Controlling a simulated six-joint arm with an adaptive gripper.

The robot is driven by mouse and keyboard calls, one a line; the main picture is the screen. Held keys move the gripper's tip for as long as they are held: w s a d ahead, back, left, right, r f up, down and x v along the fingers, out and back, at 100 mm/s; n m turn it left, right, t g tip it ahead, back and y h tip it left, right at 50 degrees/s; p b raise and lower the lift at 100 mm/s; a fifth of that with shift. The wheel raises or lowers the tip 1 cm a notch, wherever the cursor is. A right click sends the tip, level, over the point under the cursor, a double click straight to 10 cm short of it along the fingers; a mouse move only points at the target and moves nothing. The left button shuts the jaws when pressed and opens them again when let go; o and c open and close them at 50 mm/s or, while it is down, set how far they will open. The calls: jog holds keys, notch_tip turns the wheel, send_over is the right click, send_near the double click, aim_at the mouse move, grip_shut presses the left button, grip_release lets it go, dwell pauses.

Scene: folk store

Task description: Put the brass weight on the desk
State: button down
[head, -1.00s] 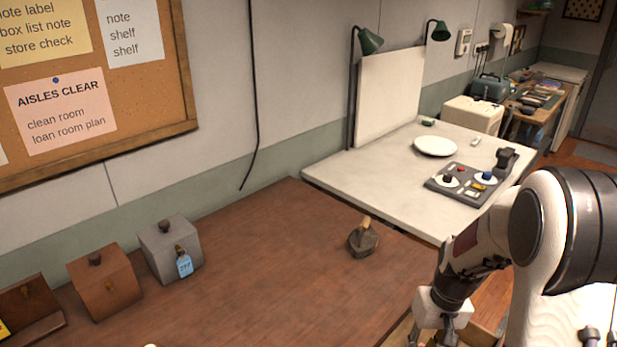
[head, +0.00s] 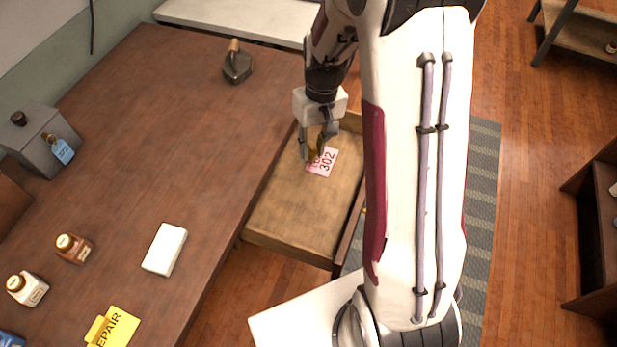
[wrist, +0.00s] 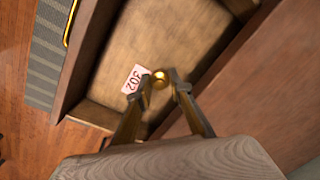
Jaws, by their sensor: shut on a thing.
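The brass weight (wrist: 160,78) is a small rounded golden piece between my fingertips in the wrist view. In the head view it shows only as a small golden patch (head: 313,147), mostly hidden by the fingers. My gripper (head: 319,150) is shut on it, over the open wooden drawer (head: 290,222). I cannot tell whether the weight touches the drawer floor. A pink-and-white tag marked 302 (head: 322,161) is beside it; whether they are attached is unclear. The brown desk (head: 180,130) is left of the drawer.
On the desk are a trowel-like tool (head: 237,62), a grey box (head: 40,138) with a blue tag, a white block (head: 165,249), two small bottles (head: 75,248) and a yellow card (head: 112,328). The desk's middle is clear. The drawer walls surround my gripper.

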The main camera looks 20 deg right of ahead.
jog(key=s+a, duration=0.1)
jog(key=n+g+h, duration=0.1)
jog(key=n, duration=2)
send_over(318, 208)
jog(key=shift+w+f, duration=0.1)
jog(key=shift+f, duration=1.95)
jog(key=shift+f, duration=0.1)
jog(key=shift+f, duration=2.85)
jog(key=shift+a+f, duration=0.1)
jog(key=shift+f, duration=1.75)
